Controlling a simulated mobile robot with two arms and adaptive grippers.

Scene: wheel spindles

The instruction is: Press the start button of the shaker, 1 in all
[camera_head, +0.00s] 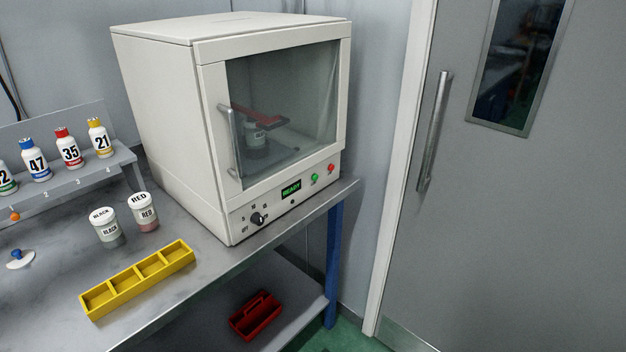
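The shaker (180,110) is a white cabinet at the back right of the metal bench. Its glass door (290,90) is closed, with a vertical handle on its left side. Inside, a jar (254,136) stands under a red clamp bar. The front panel has a dark knob (258,219), a green lit display (291,190) reading READY, a green button (314,180) and a red button (331,168). No label on either button can be read. Neither of my grippers is in view.
A black-labelled jar (107,228) and a red-labelled jar (144,212) stand left of the shaker. A yellow four-slot tray (138,280) lies in front. Numbered bottles (68,147) stand on a rack at left. A red caddy (256,315) sits on the lower shelf. A grey door (500,200) is at right.

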